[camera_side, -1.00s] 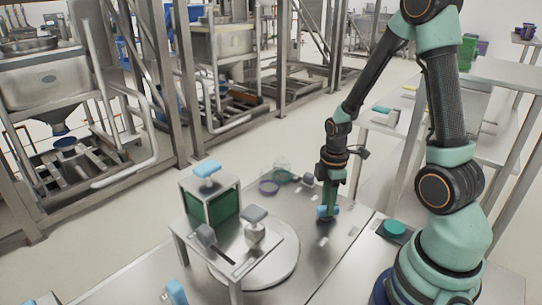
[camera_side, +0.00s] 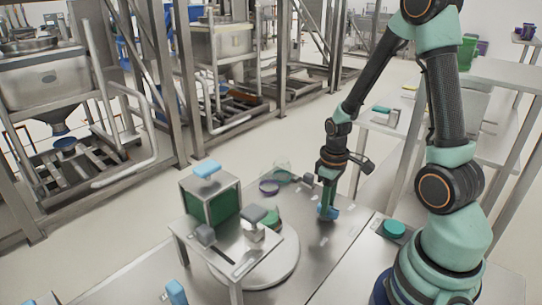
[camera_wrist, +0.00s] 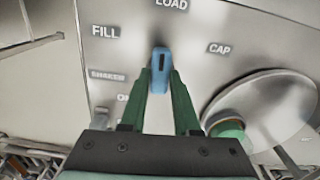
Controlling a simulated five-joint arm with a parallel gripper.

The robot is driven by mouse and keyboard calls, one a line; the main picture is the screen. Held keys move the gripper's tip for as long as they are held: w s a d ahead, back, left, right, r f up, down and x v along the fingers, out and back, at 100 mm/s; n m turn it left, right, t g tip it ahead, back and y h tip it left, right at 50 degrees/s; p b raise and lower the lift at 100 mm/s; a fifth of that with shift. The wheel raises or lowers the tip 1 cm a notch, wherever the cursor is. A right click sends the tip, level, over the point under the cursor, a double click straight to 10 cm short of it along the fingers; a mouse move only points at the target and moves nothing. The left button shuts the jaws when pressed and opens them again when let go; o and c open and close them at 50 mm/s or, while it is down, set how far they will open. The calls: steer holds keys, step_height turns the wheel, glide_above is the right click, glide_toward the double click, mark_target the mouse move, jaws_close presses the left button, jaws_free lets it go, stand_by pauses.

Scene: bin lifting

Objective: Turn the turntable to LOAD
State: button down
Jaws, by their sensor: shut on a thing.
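My gripper (camera_side: 326,213) points down at the tabletop panel and is shut on a blue knob (camera_wrist: 159,72). In the wrist view its two green fingers (camera_wrist: 159,80) press the knob from both sides. The knob's narrow end points up the picture, towards the label LOAD (camera_wrist: 171,4). FILL (camera_wrist: 106,31) is to its left and CAP (camera_wrist: 219,48) to its right. The round grey turntable (camera_side: 286,264) lies partly under a metal stand; it also shows in the wrist view (camera_wrist: 280,105). A green round piece (camera_side: 271,216) is on its far side, partly hidden.
A metal stand (camera_side: 207,246) with a green-sided box (camera_side: 212,206) and grey blocks covers part of the turntable. A green button (camera_side: 394,229) is near my base.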

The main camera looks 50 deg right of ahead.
steer(key=shift+m, duration=0.5)
steer(key=c, duration=0.6)
jaws_free()
steer(key=shift+c, duration=0.2)
steer(key=shift+r, duration=0.1)
step_height(320, 180, up, 12)
steer(key=a+r+t, duration=0.5)
steer(key=a+r, duration=0.4)
steer(key=a, duration=0.3)
steer(key=shift+w+a+r+t, duration=0.25)
steer(key=shift+w+r+t, duration=0.05)
steer(key=shift+w+r, duration=0.05)
